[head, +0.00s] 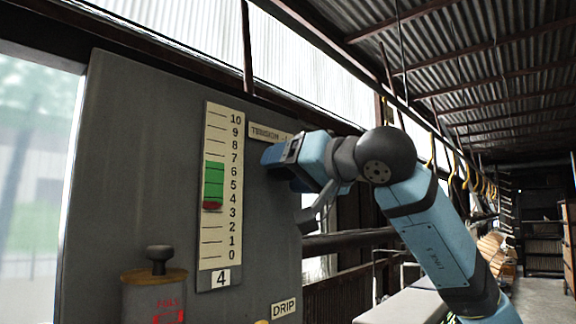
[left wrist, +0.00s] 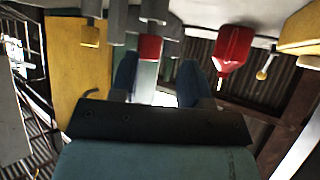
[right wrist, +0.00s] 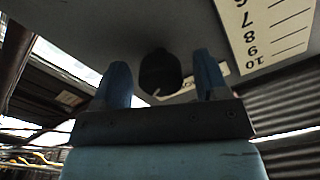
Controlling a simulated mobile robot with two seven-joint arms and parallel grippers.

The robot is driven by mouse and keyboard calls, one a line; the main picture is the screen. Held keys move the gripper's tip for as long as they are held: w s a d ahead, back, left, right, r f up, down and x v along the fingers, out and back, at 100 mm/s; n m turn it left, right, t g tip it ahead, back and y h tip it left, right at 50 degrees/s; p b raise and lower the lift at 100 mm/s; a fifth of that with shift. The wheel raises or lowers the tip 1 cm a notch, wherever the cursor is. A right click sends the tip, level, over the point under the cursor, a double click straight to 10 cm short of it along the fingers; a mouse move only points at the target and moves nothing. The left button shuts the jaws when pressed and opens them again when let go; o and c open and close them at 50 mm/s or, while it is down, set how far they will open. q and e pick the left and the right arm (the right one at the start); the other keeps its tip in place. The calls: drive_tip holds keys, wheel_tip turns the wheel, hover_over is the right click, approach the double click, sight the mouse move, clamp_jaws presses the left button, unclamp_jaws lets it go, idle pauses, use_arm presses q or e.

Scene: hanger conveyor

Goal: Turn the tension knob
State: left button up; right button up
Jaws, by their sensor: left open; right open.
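The tension knob (right wrist: 160,72) is dark and round, on the grey panel (head: 130,150). In the right wrist view it shows between the two fingertips of my open right gripper (right wrist: 160,80); contact cannot be told. In the head view my right gripper (head: 275,158) is at the panel below the TENSION label (head: 266,132), and the knob is hidden behind it. The scale (head: 216,120) runs from 0 to 10, with a green band and a red mark at its lower end, between 3 and 4. A card (head: 220,278) below reads 4. My left gripper (left wrist: 158,85) is open, out of the head view.
A can with a black-knobbed lid (head: 155,290) stands at lower left, beside a DRIP label (head: 284,308). Yellow hangers (head: 452,170) hang along a rail at right. In the left wrist view a red object (left wrist: 233,50) is right of the fingers.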

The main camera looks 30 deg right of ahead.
use_arm(q)
drive_tip(key=shift+s, duration=0.1)
use_arm(e)
drive_tip(key=shift+c, duration=0.4)
use_arm(q)
drive_tip(key=shift+f, duration=0.1)
use_arm(e)
drive_tip(key=c, duration=0.8)
use_arm(q)
drive_tip(key=shift+d, duration=0.1)
use_arm(e)
drive_tip(key=shift+c, duration=0.2)
use_arm(q)
drive_tip(key=shift+f, duration=0.15)
